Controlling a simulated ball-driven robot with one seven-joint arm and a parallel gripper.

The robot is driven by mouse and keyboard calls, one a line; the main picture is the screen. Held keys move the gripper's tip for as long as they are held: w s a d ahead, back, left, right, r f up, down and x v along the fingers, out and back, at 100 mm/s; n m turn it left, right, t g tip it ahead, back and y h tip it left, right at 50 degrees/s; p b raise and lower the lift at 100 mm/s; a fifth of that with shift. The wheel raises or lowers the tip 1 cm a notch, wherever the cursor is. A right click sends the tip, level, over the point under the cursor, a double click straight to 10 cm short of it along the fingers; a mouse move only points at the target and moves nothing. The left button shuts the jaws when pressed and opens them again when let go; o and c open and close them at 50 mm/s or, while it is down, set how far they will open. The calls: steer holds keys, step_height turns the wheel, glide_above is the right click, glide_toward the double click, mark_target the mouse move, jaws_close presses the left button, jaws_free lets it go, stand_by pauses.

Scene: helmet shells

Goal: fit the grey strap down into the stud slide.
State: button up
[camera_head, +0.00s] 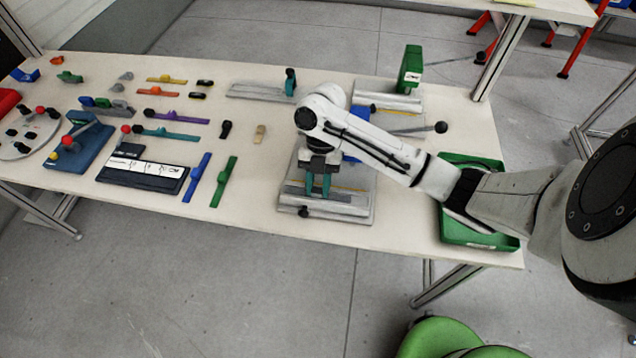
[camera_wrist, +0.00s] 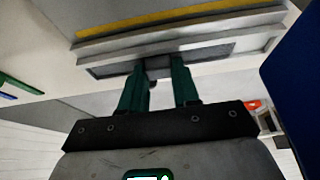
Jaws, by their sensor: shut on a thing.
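My gripper (camera_head: 319,194) points down over a grey metal fixture, which I take for the stud slide (camera_head: 350,207), at the front of the table. In the wrist view its teal fingers (camera_wrist: 156,66) stand a little apart, with a small dark grey piece, seemingly the grey strap (camera_wrist: 158,69), between their tips. The slide also shows in the wrist view (camera_wrist: 235,32), with a long dark groove and a yellow strip along it. The tips are at the groove; I cannot tell how deep the strap sits. The fingers hide most of it.
A black knob (camera_head: 303,211) sits at the slide's front left. A green tray (camera_head: 452,228) lies to the right under my arm. Behind stand another grey fixture (camera_head: 245,92) and a green block (camera_head: 410,68). Coloured straps, including a green one (camera_head: 224,182), lie left.

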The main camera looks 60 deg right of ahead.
steer(key=o, duration=1.1)
steer(key=shift+f, duration=0.1)
steer(key=v, duration=1.1)
steer(key=shift+b, duration=0.3)
steer(key=shift+f, duration=0.1)
